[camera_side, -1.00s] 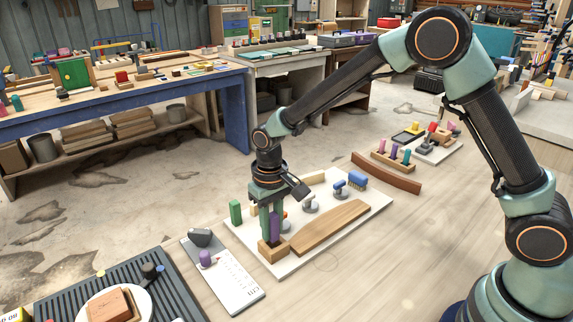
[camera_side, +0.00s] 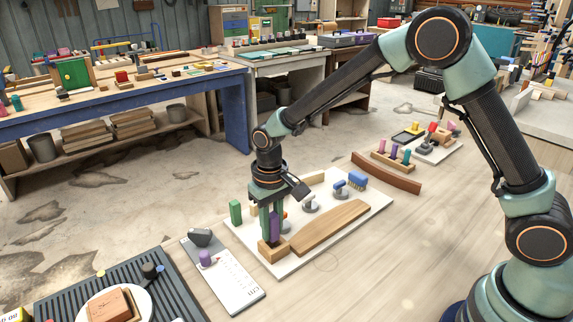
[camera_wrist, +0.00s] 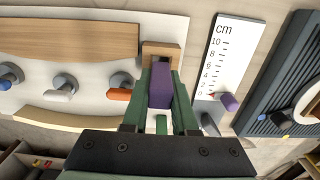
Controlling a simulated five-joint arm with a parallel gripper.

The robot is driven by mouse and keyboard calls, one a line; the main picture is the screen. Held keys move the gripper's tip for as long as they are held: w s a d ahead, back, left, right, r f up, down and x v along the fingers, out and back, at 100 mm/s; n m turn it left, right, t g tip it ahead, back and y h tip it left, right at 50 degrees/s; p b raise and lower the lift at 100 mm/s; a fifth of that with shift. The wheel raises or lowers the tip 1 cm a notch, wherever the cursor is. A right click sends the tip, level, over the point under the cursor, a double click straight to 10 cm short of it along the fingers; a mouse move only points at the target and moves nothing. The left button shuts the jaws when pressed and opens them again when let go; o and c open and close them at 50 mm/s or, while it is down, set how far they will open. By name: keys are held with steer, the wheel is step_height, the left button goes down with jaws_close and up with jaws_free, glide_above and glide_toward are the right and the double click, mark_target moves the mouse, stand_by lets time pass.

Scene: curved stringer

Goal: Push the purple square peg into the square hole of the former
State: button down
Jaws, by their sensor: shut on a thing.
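The purple square peg (camera_side: 274,226) stands upright between the fingers of my gripper (camera_side: 270,225), which is shut on it. The wooden former (camera_side: 272,252) is a small block on the white board, directly under the peg. The peg's lower end is at the former's top; how far it sits in the hole cannot be told. In the wrist view the purple peg (camera_wrist: 160,86) lies between the green fingers, with the former (camera_wrist: 163,52) just beyond its end. The square hole itself is hidden by the peg and fingers.
A ruler card (camera_side: 232,284) with a purple knob lies at the left front. Bare bench lies to the right.

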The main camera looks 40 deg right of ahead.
mark_target(271, 214)
steer(key=shift+f, duration=0.8)
stand_by(0.5)
steer(key=shift+r, duration=0.5)
steer(key=shift+f, duration=0.65)
stand_by(1.1)
steer(key=c, duration=0.6)
jaws_free()
step_height(271, 214, up, 12)
steer(key=shift+f, duration=0.1)
steer(key=shift+r, duration=0.2)
